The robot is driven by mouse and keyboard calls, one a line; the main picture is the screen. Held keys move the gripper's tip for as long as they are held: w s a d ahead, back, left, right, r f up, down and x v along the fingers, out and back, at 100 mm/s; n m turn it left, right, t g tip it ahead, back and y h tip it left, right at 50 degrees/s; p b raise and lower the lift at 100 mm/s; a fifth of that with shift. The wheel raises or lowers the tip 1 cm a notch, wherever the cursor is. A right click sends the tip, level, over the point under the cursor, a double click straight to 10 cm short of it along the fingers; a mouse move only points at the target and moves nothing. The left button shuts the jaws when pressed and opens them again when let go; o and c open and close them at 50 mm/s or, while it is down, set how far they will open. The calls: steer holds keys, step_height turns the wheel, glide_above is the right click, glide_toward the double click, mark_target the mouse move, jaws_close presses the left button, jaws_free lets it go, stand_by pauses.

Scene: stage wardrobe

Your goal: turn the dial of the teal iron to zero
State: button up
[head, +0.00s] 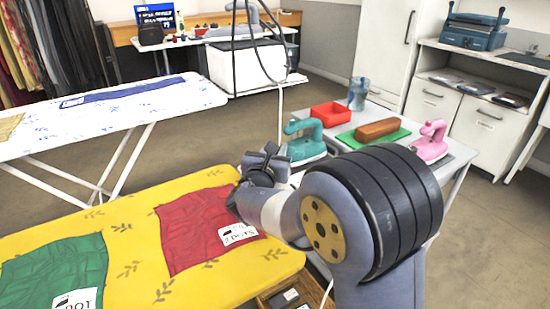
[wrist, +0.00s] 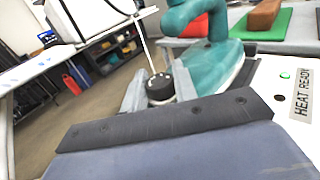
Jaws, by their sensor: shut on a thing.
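The teal iron (head: 306,142) stands on the grey table beyond the yellow ironing board. In the wrist view the iron (wrist: 213,68) fills the upper middle, with its handle cut off by the top edge. A black dial (wrist: 160,87) with a small white mark sits at its near left side. My gripper (wrist: 160,92) is shut on the dial, with one grey finger on each side of it. The dial's numbers cannot be read. In the head view my wrist hides the dial and part of the iron's near side.
A pink iron (head: 431,143), a brown block (head: 377,129) on a green mat (head: 352,140), a red tray (head: 331,115) and a blue jug (head: 358,93) share the table. A HEAT READY panel (wrist: 301,88) with a lit green lamp (wrist: 285,74) is close at right. The yellow board (head: 130,245) holds red and green cloths.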

steer(key=shift+f+n+y+b, duration=0.2)
steer(key=shift+n+y+b, duration=1.1)
steer(key=shift+y+b, duration=0.8)
steer(key=n+y+b, duration=0.1)
steer(key=b, duration=0.3)
steer(key=n+y+b, duration=0.1)
steer(key=y+b, duration=0.1)
steer(key=b, duration=0.1)
steer(key=shift+a+b, duration=0.1)
steer(key=shift+b, duration=0.25)
steer(key=y+b, duration=0.1)
steer(key=b, duration=0.2)
steer(key=shift+r+n, duration=0.1)
steer(key=shift+n, duration=0.3)
steer(key=shift+r+n+y+b, duration=0.15)
steer(key=shift+n+y+b, duration=0.2)
steer(key=shift+b, duration=0.95)
steer(key=o, duration=1)
steer(key=shift+c, duration=0.2)
steer(key=shift+s, duration=0.15)
steer(key=v, duration=1)
steer(key=shift+s+d+r+p, duration=0.1)
steer(key=shift+s+d+p, duration=0.1)
steer(key=shift+s+p, duration=0.15)
